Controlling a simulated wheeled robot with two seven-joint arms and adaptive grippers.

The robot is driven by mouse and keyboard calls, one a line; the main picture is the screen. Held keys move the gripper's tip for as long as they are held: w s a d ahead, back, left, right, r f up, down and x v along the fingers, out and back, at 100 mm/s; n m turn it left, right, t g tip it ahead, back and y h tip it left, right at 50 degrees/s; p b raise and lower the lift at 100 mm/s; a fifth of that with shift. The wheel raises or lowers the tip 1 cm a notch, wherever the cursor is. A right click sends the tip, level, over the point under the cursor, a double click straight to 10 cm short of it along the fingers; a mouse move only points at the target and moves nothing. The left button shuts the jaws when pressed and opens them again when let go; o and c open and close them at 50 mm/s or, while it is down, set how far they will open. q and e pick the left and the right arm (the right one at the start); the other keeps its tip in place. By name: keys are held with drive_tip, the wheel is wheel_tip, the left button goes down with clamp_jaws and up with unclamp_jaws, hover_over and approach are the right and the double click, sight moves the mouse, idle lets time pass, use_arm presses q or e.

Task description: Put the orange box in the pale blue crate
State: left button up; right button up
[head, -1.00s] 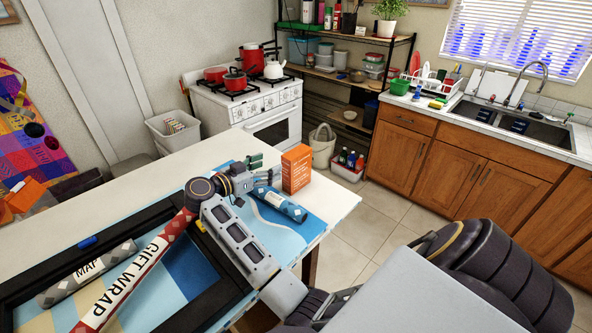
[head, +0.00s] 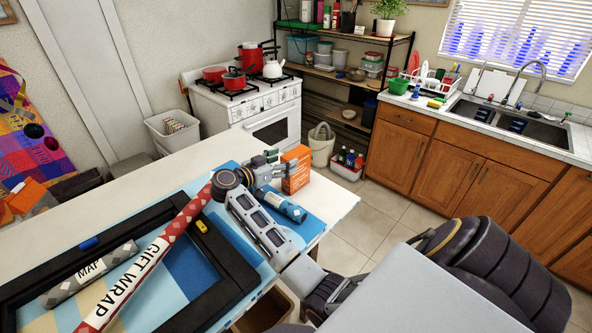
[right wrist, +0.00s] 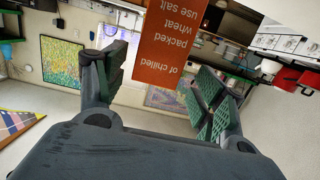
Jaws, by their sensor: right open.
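The orange box (head: 298,168) stands upright near the far right corner of the table. It also shows in the right wrist view (right wrist: 182,45), with white printing upside down. My right gripper (head: 279,161) is open, just left of the box in the head view. In the right wrist view its green-padded fingers (right wrist: 160,80) are spread, and the box lies ahead in the gap between them. I cannot tell whether a finger touches it. My left gripper is not in view. I cannot make out a pale blue crate in these frames.
The white table (head: 185,160) carries a blue roll (head: 285,207), a gift wrap roll (head: 135,270), a map roll (head: 85,275) and a black frame (head: 232,262). A whitish bin (head: 172,130) stands by the stove. A crate with bottles (head: 345,171) is on the floor.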

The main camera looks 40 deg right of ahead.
drive_tip(key=shift+d+f, duration=0.1)
drive_tip(key=shift+d, duration=0.5)
drive_tip(key=shift+d, duration=0.15)
drive_tip(key=d, duration=0.2)
drive_tip(key=d+f+p, duration=0.1)
drive_tip(key=d, duration=0.1)
drive_tip(key=shift+d, duration=0.4)
clamp_jaws()
idle(0.6)
